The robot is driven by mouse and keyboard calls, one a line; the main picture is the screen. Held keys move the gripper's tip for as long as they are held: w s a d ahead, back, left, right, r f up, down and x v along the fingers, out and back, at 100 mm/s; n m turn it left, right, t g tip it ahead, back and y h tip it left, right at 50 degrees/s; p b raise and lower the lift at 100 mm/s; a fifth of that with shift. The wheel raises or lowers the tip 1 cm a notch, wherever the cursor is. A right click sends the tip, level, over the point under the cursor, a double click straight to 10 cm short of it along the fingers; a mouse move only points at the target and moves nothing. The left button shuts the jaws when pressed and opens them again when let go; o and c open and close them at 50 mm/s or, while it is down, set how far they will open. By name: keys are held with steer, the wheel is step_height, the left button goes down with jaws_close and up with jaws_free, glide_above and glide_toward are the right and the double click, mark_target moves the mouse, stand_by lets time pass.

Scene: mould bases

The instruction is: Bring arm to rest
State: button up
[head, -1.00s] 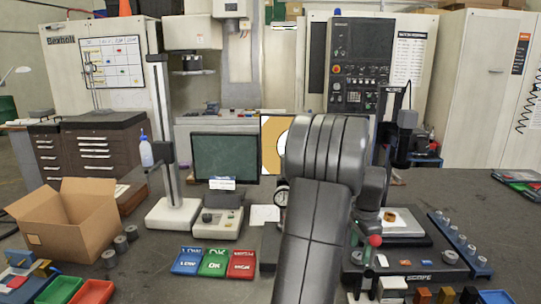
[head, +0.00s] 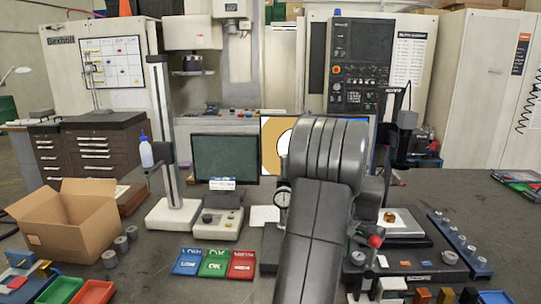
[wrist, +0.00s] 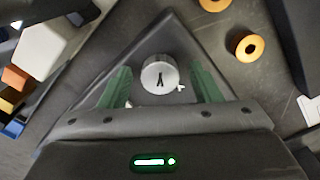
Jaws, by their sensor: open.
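My gripper (wrist: 160,88) shows in the wrist view with its two green fingers spread apart. A round silver piece with a dark mark on its face (wrist: 158,72) appears between the fingers, with visible gaps on both sides; I cannot tell its height relative to them. In the head view my dark grey arm rises through the middle of the bench, and my gripper is hidden behind it.
In the wrist view, orange ring-shaped pieces (wrist: 249,47) lie at upper right and blocks (wrist: 45,48) at left. In the head view, a cardboard box (head: 70,222), coloured trays (head: 213,263), a gauge stand (head: 172,212) and a peg rail (head: 459,243) surround my arm.

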steer(key=shift+r+n, duration=0.2)
steer(key=shift+n, duration=0.1)
step_height(320, 180, up, 13)
steer(key=b, duration=0.1)
steer(key=shift+f, duration=0.2)
steer(key=shift+r, duration=0.1)
